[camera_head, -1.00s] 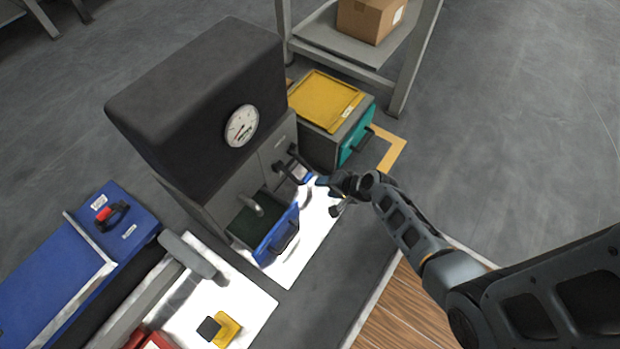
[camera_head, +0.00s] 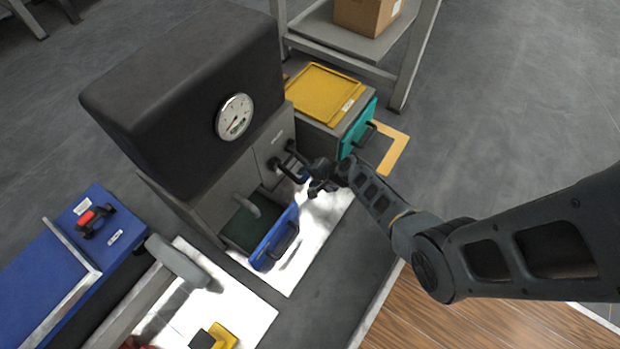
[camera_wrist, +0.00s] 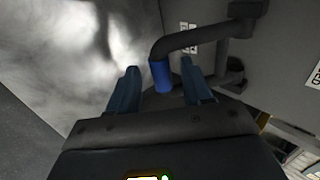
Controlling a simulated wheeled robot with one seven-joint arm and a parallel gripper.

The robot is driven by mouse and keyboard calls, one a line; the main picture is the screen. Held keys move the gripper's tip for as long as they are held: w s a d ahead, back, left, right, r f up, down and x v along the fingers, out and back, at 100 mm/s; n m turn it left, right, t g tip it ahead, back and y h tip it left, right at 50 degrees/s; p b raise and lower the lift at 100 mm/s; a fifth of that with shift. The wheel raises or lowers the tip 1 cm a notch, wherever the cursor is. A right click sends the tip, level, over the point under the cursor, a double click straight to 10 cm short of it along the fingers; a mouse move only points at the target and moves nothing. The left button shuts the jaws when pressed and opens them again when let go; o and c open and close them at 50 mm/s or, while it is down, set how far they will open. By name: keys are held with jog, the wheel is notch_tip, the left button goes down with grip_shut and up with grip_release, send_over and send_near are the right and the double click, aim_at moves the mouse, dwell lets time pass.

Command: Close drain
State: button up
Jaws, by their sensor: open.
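The drain handle seems to be a black bent bar (camera_wrist: 185,42) with a blue sleeve on its end (camera_wrist: 160,76), mounted on the front of a grey machine. In the head view the black bar (camera_head: 285,164) juts out from the machine front, above and right of the open blue-fronted bin. My gripper (camera_wrist: 160,68) is open, with one finger on each side of the blue sleeve. I cannot tell whether either finger touches it. In the head view my gripper (camera_head: 318,182) is close to the bar's outer end, and its fingers are small and dark there.
A blue-fronted bin (camera_head: 275,243) stands open below a grey spout. A yellow-lidded box (camera_head: 322,92) with a teal front is behind my gripper. A gauge (camera_head: 234,116) sits on the machine's dark hood. A blue bench (camera_head: 40,262) is at left.

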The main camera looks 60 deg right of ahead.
jog(key=shift+c, duration=0.5)
grip_shut()
